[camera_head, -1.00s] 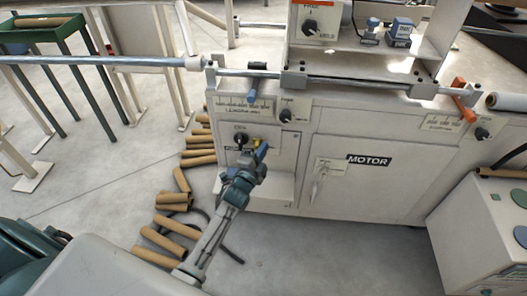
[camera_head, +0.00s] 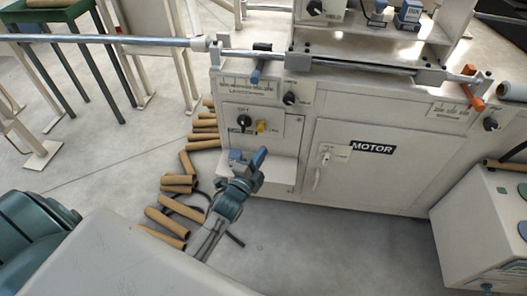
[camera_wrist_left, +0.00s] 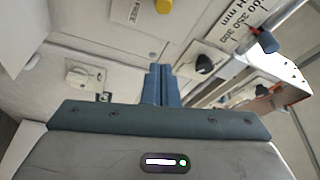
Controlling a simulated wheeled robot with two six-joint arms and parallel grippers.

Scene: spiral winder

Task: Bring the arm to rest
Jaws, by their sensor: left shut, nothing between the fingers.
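My left gripper (camera_head: 250,160) is in front of the winder cabinet (camera_head: 355,185), below its upper left control panel. In the left wrist view its blue fingers (camera_wrist_left: 158,84) are together and empty. The fingers look clear of the cabinet's front. A yellow knob (camera_head: 262,127) and a black knob (camera_head: 244,121) sit on the panel just above the gripper. The yellow knob also shows at the top of the left wrist view (camera_wrist_left: 163,5). My right gripper is not in view.
Several brown cardboard tubes (camera_head: 165,222) lie on the floor left of the cabinet. A long metal shaft (camera_head: 110,39) runs across the top left. A grey-white box (camera_head: 480,225) stands at right. The floor before the cabinet is mostly clear.

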